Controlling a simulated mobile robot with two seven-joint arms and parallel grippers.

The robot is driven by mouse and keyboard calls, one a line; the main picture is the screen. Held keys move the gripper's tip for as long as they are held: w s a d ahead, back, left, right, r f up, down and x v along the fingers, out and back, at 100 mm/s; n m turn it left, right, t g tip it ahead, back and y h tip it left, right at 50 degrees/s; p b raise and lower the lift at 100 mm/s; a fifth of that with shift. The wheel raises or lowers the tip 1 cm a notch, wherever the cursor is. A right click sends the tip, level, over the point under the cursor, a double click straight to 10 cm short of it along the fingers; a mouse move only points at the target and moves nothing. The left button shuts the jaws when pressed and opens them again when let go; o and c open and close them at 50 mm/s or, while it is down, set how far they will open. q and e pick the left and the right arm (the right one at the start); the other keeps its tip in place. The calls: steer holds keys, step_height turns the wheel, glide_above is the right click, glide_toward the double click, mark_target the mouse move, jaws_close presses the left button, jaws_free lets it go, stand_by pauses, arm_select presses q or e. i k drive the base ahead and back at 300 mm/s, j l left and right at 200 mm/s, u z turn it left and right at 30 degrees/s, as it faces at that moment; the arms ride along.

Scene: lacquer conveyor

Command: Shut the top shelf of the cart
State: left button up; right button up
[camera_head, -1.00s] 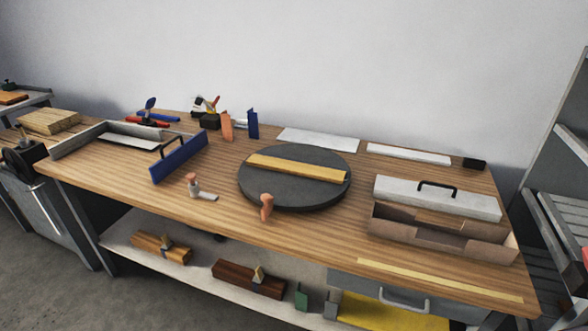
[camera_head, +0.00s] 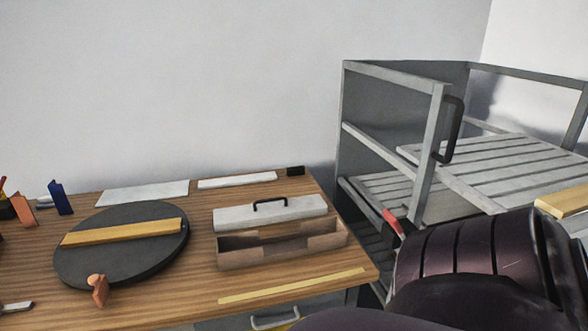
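The grey metal cart (camera_head: 430,150) stands at the right, beyond the bench's right end. It has an open frame and slatted shelves. The upper slatted shelf (camera_head: 480,165) lies inside the frame and reaches to the right. Whether it is pulled out is hard to tell from this angle. A second slatted surface (camera_head: 385,188) shows lower and to the left. A black handle (camera_head: 453,130) is on the cart's near upright. Dark parts of my own arm cover the lower right and hide the cart's lower front. Neither of my grippers shows.
The wooden bench (camera_head: 200,292) fills the left, with a dark round turntable (camera_head: 125,262), an open toolbox (camera_head: 285,248) and its handled lid (camera_head: 270,212). A yellow wooden bar (camera_head: 562,202) is at the right edge. A red piece (camera_head: 393,222) shows by the cart's lower left.

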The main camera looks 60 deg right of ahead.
mark_target(480, 169)
steer(key=z, duration=3.8)
steer(key=i+j+u, duration=0.15)
steer(key=u, duration=0.2)
